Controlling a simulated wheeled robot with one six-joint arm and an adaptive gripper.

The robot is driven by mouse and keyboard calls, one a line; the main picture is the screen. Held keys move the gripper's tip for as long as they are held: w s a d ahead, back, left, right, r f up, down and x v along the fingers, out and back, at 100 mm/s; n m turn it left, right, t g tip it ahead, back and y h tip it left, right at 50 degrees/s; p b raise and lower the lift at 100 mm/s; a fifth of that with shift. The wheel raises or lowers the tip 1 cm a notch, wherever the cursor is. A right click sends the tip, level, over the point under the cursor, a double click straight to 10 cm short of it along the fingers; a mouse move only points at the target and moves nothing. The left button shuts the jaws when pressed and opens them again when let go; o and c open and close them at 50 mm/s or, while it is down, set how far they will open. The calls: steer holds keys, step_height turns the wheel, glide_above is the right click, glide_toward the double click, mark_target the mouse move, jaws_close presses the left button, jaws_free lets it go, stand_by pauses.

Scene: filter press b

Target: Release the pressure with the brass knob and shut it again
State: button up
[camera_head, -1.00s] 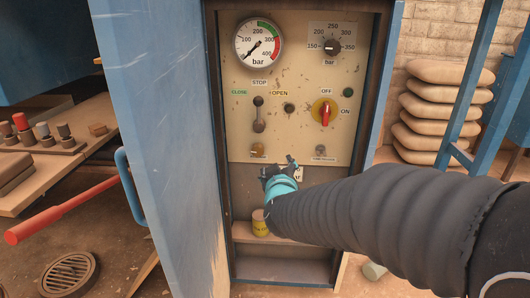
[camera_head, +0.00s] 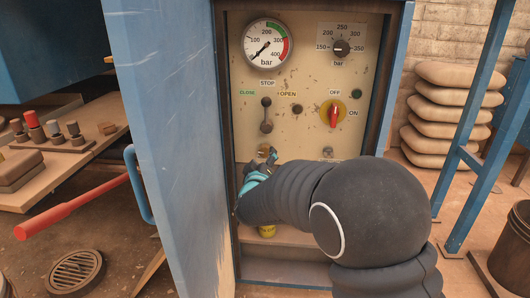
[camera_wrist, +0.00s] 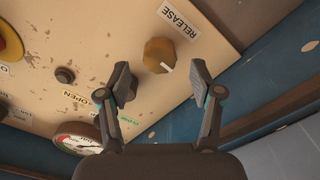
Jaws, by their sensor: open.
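The brass knob (camera_wrist: 160,55) sits on the cream panel beside a RELEASE label (camera_wrist: 178,22) in the wrist view. It is round with a white pointer mark. My gripper (camera_wrist: 163,75) is open, with one finger on each side of the knob in the picture; I cannot tell whether they touch it. In the head view my gripper (camera_head: 264,160) is at the lower left of the panel, and the knob (camera_head: 264,149) shows just above it, partly hidden. The pressure gauge (camera_head: 269,45) has its needle pointing to the lower left, near the low end.
The panel carries a lever (camera_head: 267,117), a red switch on yellow (camera_head: 334,114) and a pressure dial (camera_head: 341,48). The blue cabinet door (camera_head: 165,130) stands open at the left. A yellow can (camera_head: 267,231) is on the shelf below my gripper.

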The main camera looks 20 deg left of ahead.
mark_target(265, 153)
steer(key=shift+x, duration=2.4)
steer(key=c, duration=1.1)
